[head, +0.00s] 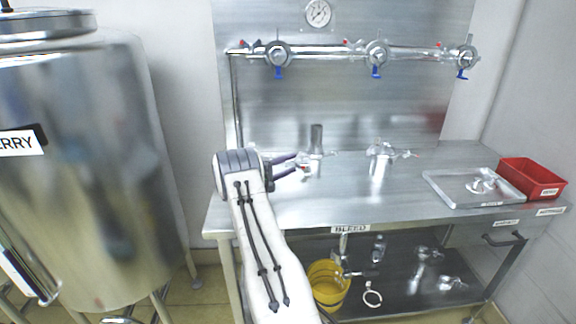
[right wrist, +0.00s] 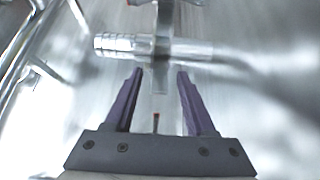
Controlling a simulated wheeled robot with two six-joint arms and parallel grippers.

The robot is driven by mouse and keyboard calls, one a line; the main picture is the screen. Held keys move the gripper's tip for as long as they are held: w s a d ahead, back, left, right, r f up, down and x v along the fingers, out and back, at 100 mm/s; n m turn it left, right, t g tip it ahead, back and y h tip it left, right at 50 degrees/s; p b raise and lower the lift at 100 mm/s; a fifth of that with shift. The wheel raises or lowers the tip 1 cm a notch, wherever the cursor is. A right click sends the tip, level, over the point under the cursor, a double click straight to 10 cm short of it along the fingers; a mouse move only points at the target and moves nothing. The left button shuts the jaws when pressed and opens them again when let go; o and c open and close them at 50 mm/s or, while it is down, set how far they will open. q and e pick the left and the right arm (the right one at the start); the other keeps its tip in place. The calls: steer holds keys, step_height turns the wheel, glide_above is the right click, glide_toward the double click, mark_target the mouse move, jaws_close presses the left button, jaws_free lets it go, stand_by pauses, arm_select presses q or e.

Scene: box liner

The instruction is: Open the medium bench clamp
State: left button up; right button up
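A metal clamp fitting (head: 308,160) sits on the steel bench beside a short upright pipe. Another clamp fitting (head: 382,150) stands on a post to its right. I cannot tell by size which is the medium one. My right gripper (head: 296,167) reaches the left fitting from the left. In the right wrist view its purple fingers (right wrist: 158,75) are apart. A thin pale bar with a red tip (right wrist: 156,122) lies between them, with gaps on both sides. A ribbed metal tube (right wrist: 150,47) crosses just beyond the fingertips. My left gripper is out of view.
Pipes with blue-handled valves (head: 376,56) cross the back panel. A large tank (head: 85,175) stands left. The front middle of the bench is clear.

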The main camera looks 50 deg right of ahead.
steer(key=b+v, duration=0.1)
steer(key=v, duration=0.9)
steer(key=shift+a, duration=0.2)
